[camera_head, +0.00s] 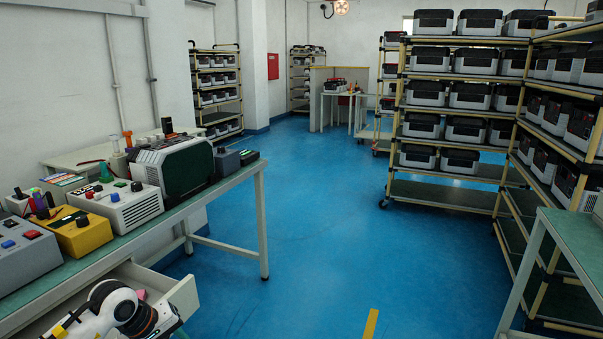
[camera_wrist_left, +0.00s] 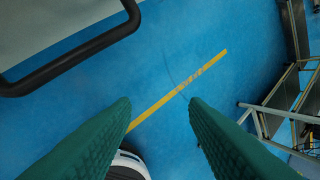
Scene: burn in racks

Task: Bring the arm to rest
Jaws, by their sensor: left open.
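My left arm (camera_head: 110,310) enters at the bottom left of the head view, in front of an open white drawer (camera_head: 178,297) under the workbench. In the left wrist view my left gripper (camera_wrist_left: 160,102) shows two green fingers spread apart, with nothing between them. Blue floor and a yellow line show beyond the fingers. The fingertips are not clearly seen in the head view. My right gripper is in neither view.
The workbench (camera_head: 215,196) on the left carries several instruments. Shelving racks (camera_head: 440,194) with boxed units stand at the right, beside another table (camera_head: 568,238). The blue floor (camera_head: 310,210) between is clear. A dark bar (camera_wrist_left: 75,60) crosses the wrist view's upper left.

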